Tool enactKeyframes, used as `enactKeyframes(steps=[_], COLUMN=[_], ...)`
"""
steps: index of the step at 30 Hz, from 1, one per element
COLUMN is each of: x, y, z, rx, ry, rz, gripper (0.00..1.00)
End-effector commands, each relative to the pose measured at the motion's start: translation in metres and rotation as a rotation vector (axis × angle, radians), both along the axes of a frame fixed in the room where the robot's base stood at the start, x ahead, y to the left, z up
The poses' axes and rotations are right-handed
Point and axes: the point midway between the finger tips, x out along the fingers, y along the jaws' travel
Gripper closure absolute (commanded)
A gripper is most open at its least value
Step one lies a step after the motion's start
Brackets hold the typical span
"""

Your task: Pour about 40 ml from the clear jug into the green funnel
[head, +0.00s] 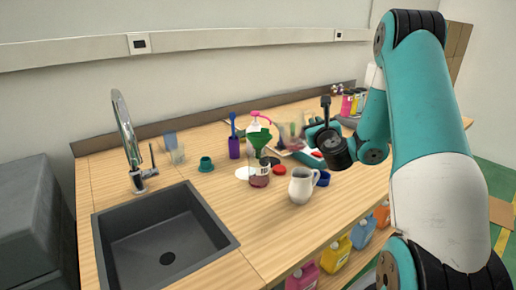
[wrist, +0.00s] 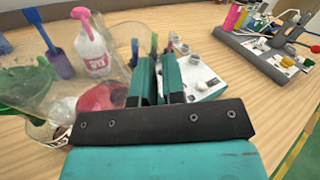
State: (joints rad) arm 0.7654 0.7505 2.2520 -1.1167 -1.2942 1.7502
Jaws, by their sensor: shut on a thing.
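The green funnel (head: 258,141) sits in the neck of a glass bottle (head: 259,177) with dark red contents. The funnel also shows at the left edge of the wrist view (wrist: 22,84). My gripper (head: 314,128) is shut on the clear jug (head: 291,134), above the counter and to the right of the funnel. In the wrist view my gripper's teal fingers (wrist: 162,78) are close together, with the see-through jug (wrist: 88,75) to their left. Its liquid level and exact tilt are hard to tell.
A white pitcher (head: 301,188) stands in front of the bottle, near a red lid (head: 279,170) and a blue cup (head: 323,179). A white bottle with a pink pump (head: 254,128) stands behind the funnel. The sink (head: 222,228) lies left.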

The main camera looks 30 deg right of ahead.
Motion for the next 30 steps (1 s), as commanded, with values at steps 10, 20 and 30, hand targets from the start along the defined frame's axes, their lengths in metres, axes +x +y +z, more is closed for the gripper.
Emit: enactKeyframes(steps=[10, 20, 30], x=[-0.004, -0.008, -0.008], y=[-0.010, -0.018, -0.019], z=[-0.051, -0.057, -0.057], rx=[0.134, 0.296, 0.309], ry=[-0.071, -0.156, -0.163], rz=[0.003, 0.006, 0.006], gripper=[1.00, 1.00, 1.00])
